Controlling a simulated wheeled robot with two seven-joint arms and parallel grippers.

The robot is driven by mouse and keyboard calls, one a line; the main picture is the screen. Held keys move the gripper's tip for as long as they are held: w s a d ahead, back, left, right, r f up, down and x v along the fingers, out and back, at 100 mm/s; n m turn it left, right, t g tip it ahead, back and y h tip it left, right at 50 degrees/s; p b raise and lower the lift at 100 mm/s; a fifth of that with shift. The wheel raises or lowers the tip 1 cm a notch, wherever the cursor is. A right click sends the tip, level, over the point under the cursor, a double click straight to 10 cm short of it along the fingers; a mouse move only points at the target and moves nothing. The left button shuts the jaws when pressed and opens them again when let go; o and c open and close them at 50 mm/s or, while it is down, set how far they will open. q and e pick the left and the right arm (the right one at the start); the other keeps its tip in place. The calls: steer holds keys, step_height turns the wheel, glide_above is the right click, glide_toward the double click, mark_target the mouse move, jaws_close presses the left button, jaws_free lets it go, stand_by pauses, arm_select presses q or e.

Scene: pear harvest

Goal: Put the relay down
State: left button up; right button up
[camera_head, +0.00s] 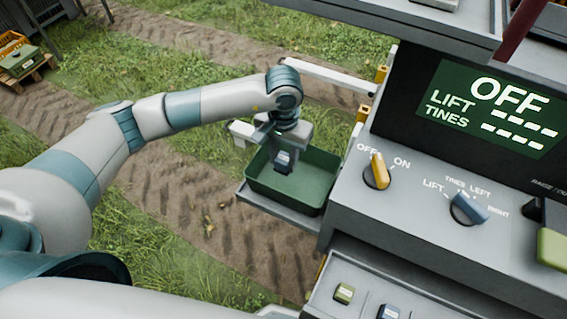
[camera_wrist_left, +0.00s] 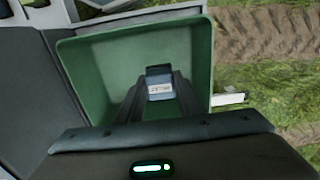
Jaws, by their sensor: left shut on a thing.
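The relay (camera_head: 284,157) is a small dark blue block with a pale label. My left gripper (camera_head: 283,166) is shut on it and holds it over the green bin (camera_head: 262,192). In the left wrist view the relay (camera_wrist_left: 160,88) sits between the two dark fingertips, with the green bin (camera_wrist_left: 85,60) around and beneath it. I cannot tell whether the relay touches the bin floor. The bin looks otherwise empty. My right gripper is not in view.
The bin stands on a grey shelf (camera_head: 255,203) beside the control panel. The panel has a yellow knob (camera_head: 377,171), a blue knob (camera_head: 468,208) and a screen reading OFF.

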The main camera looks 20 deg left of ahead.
mark_target(283, 168)
arm_select(q)
steer(key=shift+f+p, duration=0.45)
steer(key=shift+f, duration=1)
steer(key=shift+f, duration=0.1)
steer(key=shift+f+b, duration=0.2)
steer(key=shift+b, duration=0.2)
steer(key=shift+f+b, duration=0.35)
steer(key=shift+b, duration=0.3)
